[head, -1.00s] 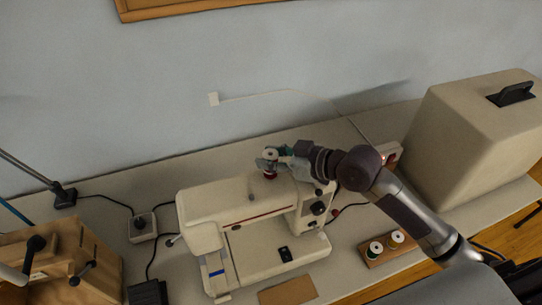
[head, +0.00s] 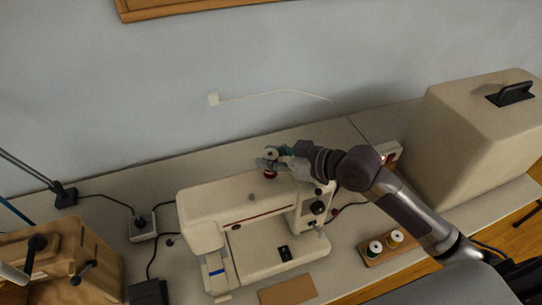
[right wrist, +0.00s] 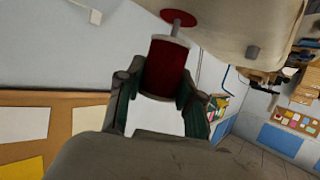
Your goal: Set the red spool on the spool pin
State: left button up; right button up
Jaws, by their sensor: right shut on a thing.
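The red spool (right wrist: 166,68) is between the two fingers of my right gripper (right wrist: 158,95), which is shut on it. In the head view the spool's pale end (head: 271,153) shows above the top of the cream sewing machine (head: 215,200). In the right wrist view the grey spool pin (right wrist: 175,28) shows between the spool's end and a red disc (right wrist: 178,17) on the machine. The spool is roughly in line with the pin and a gap separates it from the disc. I cannot tell whether the pin is inside the spool.
A wooden stand with two spools (head: 375,249) lies right of the machine. A large beige case (head: 470,130) stands at the right. A brown box (head: 70,250) and a socket block (head: 142,227) are at the left. The wall is behind the table.

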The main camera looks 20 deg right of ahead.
dwell(0.4)
jog(key=shift+f, duration=0.2)
jog(key=shift+f+b, duration=0.35)
jog(key=shift+f, duration=0.25)
jog(key=o, duration=1)
jog(key=shift+d, duration=0.1)
